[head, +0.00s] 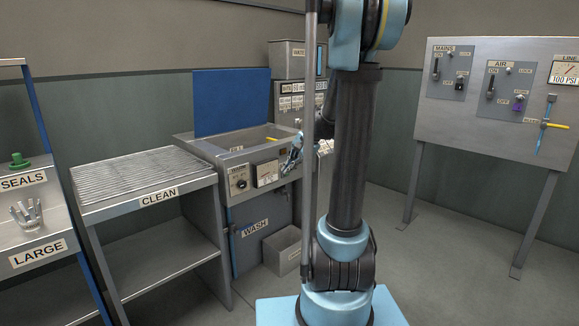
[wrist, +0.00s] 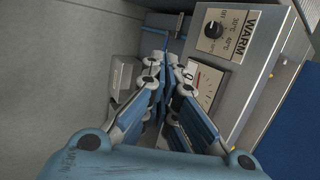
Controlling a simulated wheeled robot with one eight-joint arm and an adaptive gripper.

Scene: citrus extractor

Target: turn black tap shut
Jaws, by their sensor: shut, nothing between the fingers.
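I cannot make out a black tap for certain in either view. A black knob (wrist: 213,27) on a temperature dial marked WARM shows on the wash station's front panel, and the dial (head: 239,180) also shows in the head view. My gripper (wrist: 166,72) is shut and empty, with its fingers in front of the panel beside a gauge (wrist: 205,84). In the head view my gripper (head: 291,158) is at the wash station's right front, partly hidden by my arm. The fingers hide part of the panel and whatever lies behind them.
The wash station has a sink (head: 240,139) with a raised blue lid (head: 231,100). A grey bin (head: 282,250) stands on the floor below. A slatted CLEAN rack (head: 140,178) is at left, and a MAINS and AIR panel (head: 470,120) at right. Open floor lies between.

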